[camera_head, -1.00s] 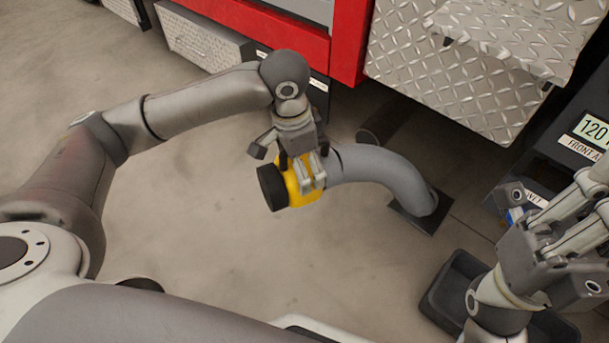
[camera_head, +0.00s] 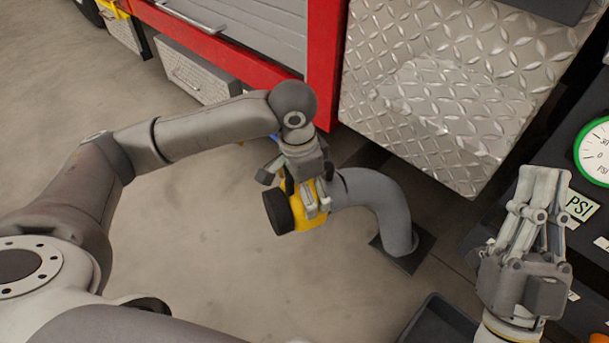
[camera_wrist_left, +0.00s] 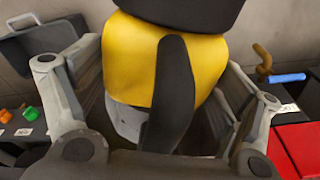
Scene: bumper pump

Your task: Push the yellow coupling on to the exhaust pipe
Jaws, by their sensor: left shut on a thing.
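The yellow coupling (camera_head: 309,216) has a black round end (camera_head: 278,211) facing lower left and sits at the end of a grey hose (camera_head: 372,190). My left gripper (camera_head: 313,196) is shut on the coupling and holds it above the floor. In the left wrist view the yellow coupling (camera_wrist_left: 140,62) fills the space between the fingers, with a black curved strip (camera_wrist_left: 172,92) across it.
The hose rises from a dark floor plate (camera_head: 410,262). Behind stands a red vehicle frame (camera_head: 322,70) with a diamond-plate panel (camera_head: 440,90). A dark gauge panel (camera_head: 572,150) is close to my right gripper. A dark tray (camera_head: 440,322) lies below. Floor at left is clear.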

